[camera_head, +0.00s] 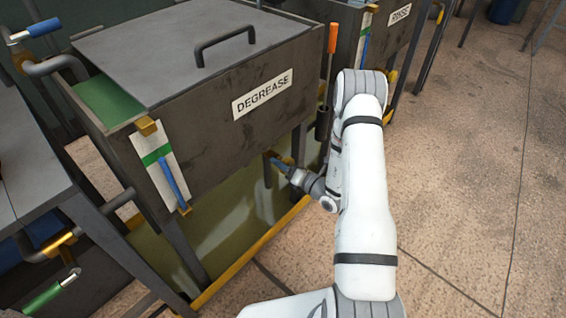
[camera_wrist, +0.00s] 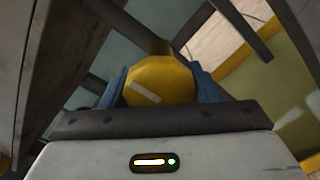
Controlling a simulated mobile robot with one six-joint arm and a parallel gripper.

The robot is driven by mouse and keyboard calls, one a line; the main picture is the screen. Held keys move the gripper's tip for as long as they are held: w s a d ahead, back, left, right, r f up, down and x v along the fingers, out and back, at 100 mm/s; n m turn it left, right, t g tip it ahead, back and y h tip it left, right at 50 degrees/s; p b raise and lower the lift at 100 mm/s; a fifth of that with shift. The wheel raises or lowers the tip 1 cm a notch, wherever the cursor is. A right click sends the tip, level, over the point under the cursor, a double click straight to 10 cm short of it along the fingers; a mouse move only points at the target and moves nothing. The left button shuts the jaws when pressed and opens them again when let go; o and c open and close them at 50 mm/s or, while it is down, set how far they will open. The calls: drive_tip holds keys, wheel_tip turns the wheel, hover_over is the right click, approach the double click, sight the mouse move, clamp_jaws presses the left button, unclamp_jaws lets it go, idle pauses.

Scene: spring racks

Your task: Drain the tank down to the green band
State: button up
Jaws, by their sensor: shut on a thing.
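The dark tank (camera_head: 190,125) labelled DEGREASE fills the upper left of the head view. A white gauge plate (camera_head: 147,182) hangs on its front left corner, with a green band (camera_head: 152,155) across it and a blue column (camera_head: 175,185). The column's top appears to be at about the green band. My gripper (camera_head: 279,161) is low under the tank's front edge. In the wrist view, its blue fingers sit on both sides of a rounded yellow knob (camera_wrist: 160,82) with a pale stripe, and are shut on it. The fingertips are partly hidden behind the knob.
A grey lid (camera_head: 165,45) with a black handle covers most of the tank. A yellow-edged tray (camera_head: 245,254) lies below. An orange-handled tool (camera_head: 332,40) stands between this tank and the RINSE tank (camera_head: 385,30). Pipes and valves crowd the left; the floor (camera_head: 470,190) on the right is clear.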

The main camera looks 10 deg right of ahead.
idle(0.4)
drive_tip(key=o, duration=1)
drive_tip(key=shift+c, duration=0.2)
drive_tip(key=p+v, duration=0.1)
drive_tip(key=v, duration=0.7)
drive_tip(key=shift+w, duration=0.1)
